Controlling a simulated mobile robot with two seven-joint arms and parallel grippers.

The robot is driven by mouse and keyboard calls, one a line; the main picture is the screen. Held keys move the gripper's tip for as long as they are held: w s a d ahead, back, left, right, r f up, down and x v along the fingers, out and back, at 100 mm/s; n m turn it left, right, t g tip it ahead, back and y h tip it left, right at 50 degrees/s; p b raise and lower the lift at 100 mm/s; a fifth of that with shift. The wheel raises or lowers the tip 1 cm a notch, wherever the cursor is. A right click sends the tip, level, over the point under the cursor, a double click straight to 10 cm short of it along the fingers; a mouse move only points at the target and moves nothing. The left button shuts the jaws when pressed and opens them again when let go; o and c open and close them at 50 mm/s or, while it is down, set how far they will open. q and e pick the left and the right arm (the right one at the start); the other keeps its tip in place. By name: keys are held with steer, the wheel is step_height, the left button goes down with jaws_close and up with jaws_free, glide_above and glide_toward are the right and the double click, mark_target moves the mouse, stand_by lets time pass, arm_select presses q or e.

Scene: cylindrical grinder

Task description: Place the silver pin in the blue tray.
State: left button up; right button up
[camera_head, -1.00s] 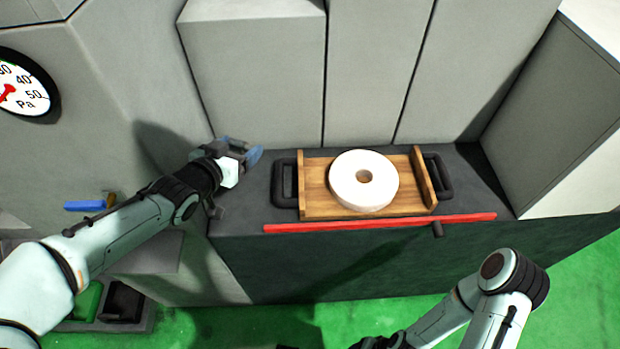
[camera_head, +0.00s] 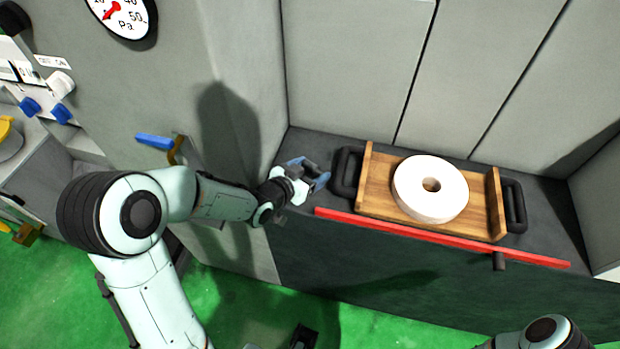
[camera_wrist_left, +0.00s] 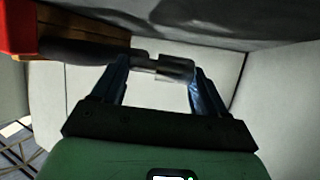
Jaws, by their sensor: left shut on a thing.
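My left gripper (camera_head: 318,178) is near the left end of the dark ledge, left of the wooden tray. In the left wrist view the left gripper (camera_wrist_left: 160,88) is shut on the silver pin (camera_wrist_left: 175,68), a short shiny cylinder lying crosswise between the blue fingertips. The pin cannot be made out in the head view. No blue tray shows in either view.
The wooden tray (camera_head: 376,195) with black handles bears a white grinding wheel (camera_head: 410,193). A red rail (camera_head: 440,237) runs along the ledge's front. A blue lever (camera_head: 154,141) sticks out from the grey wall at left. Green floor lies open below.

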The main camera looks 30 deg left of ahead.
arm_select(q)
steer(key=shift+f, duration=1.5)
steer(key=shift+f+b, duration=0.2)
steer(key=shift+b, duration=0.1)
steer(key=o, duration=1.3)
steer(key=shift+c, duration=0.2)
